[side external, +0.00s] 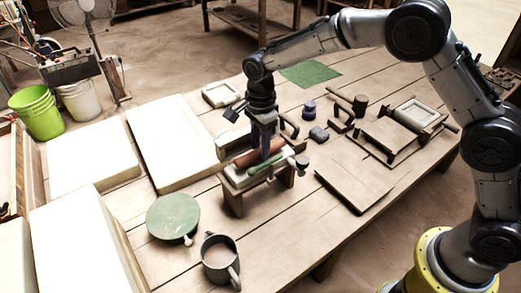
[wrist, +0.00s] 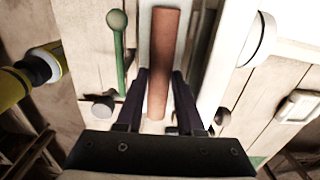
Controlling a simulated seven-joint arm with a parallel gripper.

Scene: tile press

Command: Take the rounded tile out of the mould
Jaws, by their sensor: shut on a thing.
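The rounded tile (side external: 260,158) is a long terracotta piece lying along the pale mould (side external: 236,180), which rests on a small wooden stand. My gripper (side external: 265,150) points down over the middle of the tile. In the wrist view the tile (wrist: 164,45) runs lengthwise between the two dark fingers of my gripper (wrist: 161,78), with the pale mould (wrist: 145,35) showing along its side. The gripper is shut on the tile, one finger at each long side. The fingertips' lower contact is hidden. I cannot tell whether the tile is lifted clear of the mould.
A green stick with a ball end (wrist: 117,45) lies beside the mould. A green round disc (side external: 173,217) and a grey mug (side external: 219,258) stand on the table in front. Large pale slabs (side external: 172,140) are at left. Wooden frames and small dark tools are at right.

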